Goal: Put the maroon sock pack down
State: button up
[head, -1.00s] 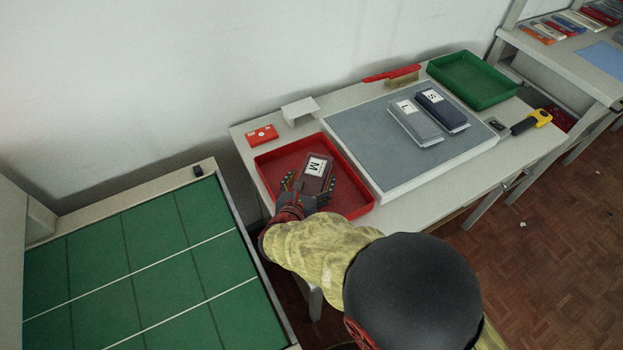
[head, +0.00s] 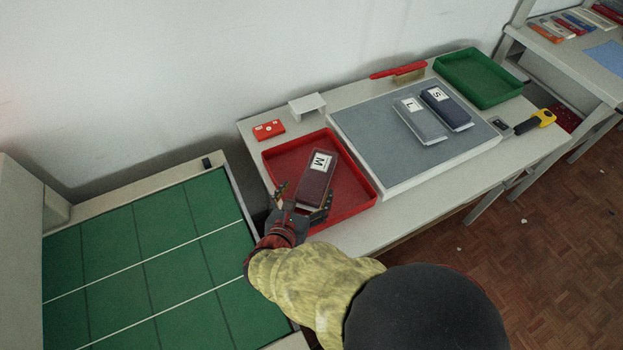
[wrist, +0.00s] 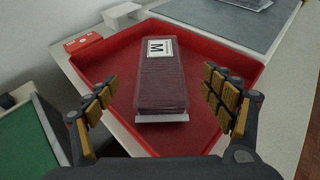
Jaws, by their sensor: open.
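The maroon sock pack (head: 315,178) with a white M label lies in the red tray (head: 357,190). In the wrist view the pack (wrist: 161,82) lies lengthwise away from me, with a pale edge showing at its near end, and the red tray (wrist: 105,62) surrounds it. My gripper (head: 300,202) is at the tray's near left side, by the near end of the pack. In the wrist view my gripper (wrist: 160,98) is open, with one finger on each side of the pack's near end and a visible gap to both.
A grey mat (head: 375,125) right of the tray bears a grey L pack (head: 421,120) and a navy S pack (head: 446,108). A green tray (head: 480,100) stands at the back right. A small red box (head: 268,130) and white stand (head: 307,106) are behind the red tray.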

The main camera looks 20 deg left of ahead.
jog(key=shift+v, duration=0.95)
jog(key=w+d+r+m+g+h, duration=0.2)
jog(key=d+r+m, duration=0.3)
jog(key=d, duration=0.5)
jog(key=w+d+r+m+g+h, duration=0.1)
jog(key=d+r+m+g+h, duration=0.15)
jog(key=d+m, duration=0.55)
jog(key=w+d+r+m+g+h, duration=0.25)
jog(key=d+r+m, duration=0.2)
jog(key=d, duration=0.65)
jog(key=s+d+r+m+y, duration=0.2)
jog(key=s+d+r+m, duration=0.2)
jog(key=s+m, duration=0.3)
jog(key=s+d+r+m+y, duration=0.3)
jog(key=s+d+r+m, duration=0.2)
jog(key=m, duration=0.7)
jog(key=shift+s+d+m+g+y, duration=0.3)
jog(key=shift+s+d+m+g, duration=0.1)
jog(key=shift+s+d, duration=0.55)
jog(key=shift+w+r, duration=0.1)
jog(key=shift+c, duration=0.9)
